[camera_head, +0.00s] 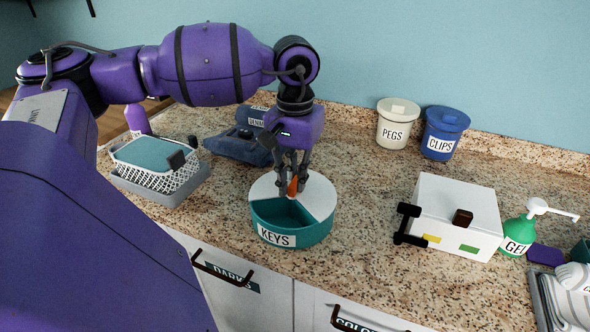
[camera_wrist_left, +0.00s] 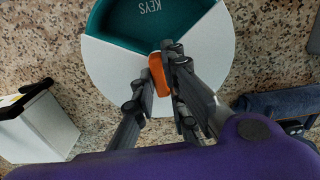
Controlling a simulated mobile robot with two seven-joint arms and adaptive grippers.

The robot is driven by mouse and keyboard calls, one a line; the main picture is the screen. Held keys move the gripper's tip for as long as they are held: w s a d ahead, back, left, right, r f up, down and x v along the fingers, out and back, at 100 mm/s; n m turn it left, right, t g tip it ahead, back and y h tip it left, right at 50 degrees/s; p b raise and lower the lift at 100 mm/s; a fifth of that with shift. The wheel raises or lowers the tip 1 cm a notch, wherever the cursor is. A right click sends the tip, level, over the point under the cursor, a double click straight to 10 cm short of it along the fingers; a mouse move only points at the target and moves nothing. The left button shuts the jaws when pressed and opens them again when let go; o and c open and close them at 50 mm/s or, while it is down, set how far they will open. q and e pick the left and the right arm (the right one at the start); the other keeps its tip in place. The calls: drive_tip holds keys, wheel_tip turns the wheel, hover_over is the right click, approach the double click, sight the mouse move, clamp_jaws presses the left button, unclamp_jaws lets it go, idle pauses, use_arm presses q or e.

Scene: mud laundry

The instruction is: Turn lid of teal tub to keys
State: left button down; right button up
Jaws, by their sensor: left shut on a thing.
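The teal tub (camera_head: 294,232) stands on the granite counter with a KEYS label on its front. Its round white lid (camera_head: 316,194) has an open sector. In the head view the opening faces the front left, above the KEYS label, and shows the teal inside. In the left wrist view the lid (camera_wrist_left: 110,72) also shows, with the word KEYS visible in the opening. My left gripper (camera_head: 292,187) points down over the lid's centre, shut on the orange knob (camera_wrist_left: 159,74). My right gripper is not in view.
A white basket (camera_head: 155,180) and folded blue cloth (camera_head: 238,146) lie left of the tub. PEGS (camera_head: 395,128) and CLIPS (camera_head: 440,138) tubs stand at the back. A white box (camera_head: 455,210) and green GEL bottle (camera_head: 516,236) stand right. The counter between tub and box is clear.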

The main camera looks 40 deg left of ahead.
sight(295, 181)
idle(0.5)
use_arm(q)
drive_tip(key=c, duration=1.8)
unclamp_jaws()
drive_tip(key=shift+o, duration=0.2)
drive_tip(key=shift+r, duration=0.1)
wheel_tip(295, 181, up, 12)
